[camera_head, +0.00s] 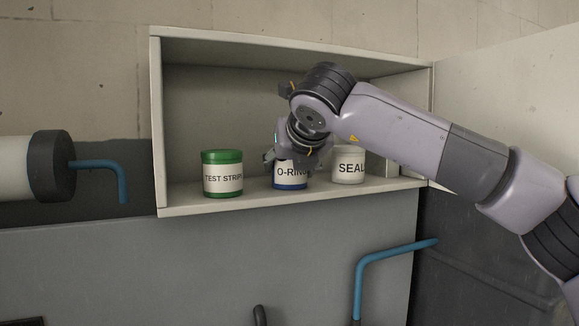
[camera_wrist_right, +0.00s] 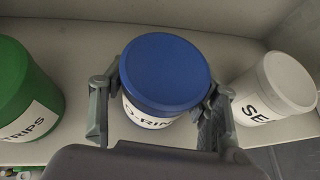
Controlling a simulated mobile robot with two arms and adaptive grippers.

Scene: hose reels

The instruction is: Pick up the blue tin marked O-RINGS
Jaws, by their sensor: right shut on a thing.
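The blue tin marked O-RINGS (camera_head: 290,181) stands upright on the floor of an open shelf box, between two other tins. Its top is hidden behind my right gripper (camera_head: 290,158) in the head view. In the right wrist view the tin's blue lid (camera_wrist_right: 164,72) faces the camera, and its white label is partly covered. My right gripper's fingers (camera_wrist_right: 160,110) are on both sides of the tin, shut on it. My left gripper does not show.
A green tin marked TEST STRIPS (camera_head: 222,174) stands left of it, and a white tin marked SEALS (camera_head: 348,165) stands close on the right. The shelf box (camera_head: 200,208) has side walls and a top. Blue bent handles (camera_head: 372,262) are outside it.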

